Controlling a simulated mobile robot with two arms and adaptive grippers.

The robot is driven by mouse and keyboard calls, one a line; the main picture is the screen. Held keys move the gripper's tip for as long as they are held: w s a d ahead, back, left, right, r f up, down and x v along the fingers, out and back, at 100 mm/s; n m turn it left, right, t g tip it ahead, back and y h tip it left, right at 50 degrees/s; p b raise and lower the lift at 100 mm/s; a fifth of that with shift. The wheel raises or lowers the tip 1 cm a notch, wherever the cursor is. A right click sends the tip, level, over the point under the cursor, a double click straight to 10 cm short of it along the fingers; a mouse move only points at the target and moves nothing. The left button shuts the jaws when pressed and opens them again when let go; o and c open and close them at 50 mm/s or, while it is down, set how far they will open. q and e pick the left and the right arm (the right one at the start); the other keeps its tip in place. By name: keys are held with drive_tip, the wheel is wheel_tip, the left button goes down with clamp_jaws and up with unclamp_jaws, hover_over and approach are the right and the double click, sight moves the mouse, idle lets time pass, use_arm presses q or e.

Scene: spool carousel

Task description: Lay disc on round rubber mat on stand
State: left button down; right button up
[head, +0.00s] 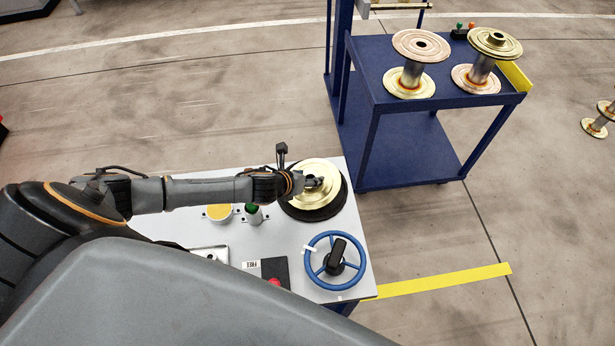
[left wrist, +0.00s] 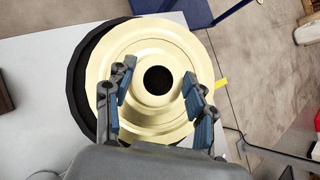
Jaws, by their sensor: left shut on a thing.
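The disc (head: 318,200) is a pale gold flanged plate with a raised hub and a round centre hole. It lies over the black round rubber mat (head: 332,211) at the stand's far right corner. My left gripper (head: 314,184) is shut on the disc's hub from above. In the left wrist view the gripper (left wrist: 158,75) has a finger on each side of the hub of the disc (left wrist: 150,48). A crescent of the mat (left wrist: 86,75) shows at the disc's left. I cannot tell whether the disc touches the mat. My right gripper is out of view.
The grey-topped stand (head: 292,237) also bears a blue handwheel (head: 312,271), a yellow round button (head: 219,212), a green button (head: 252,209) and a red button. A blue cart (head: 420,103) with two spools (head: 411,70) stands behind it. Open floor lies to the right.

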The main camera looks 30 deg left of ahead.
use_arm(q)
drive_tip(key=shift+c, duration=2)
unclamp_jaws()
drive_tip(key=shift+s+f, duration=0.1)
drive_tip(key=v, duration=1.2)
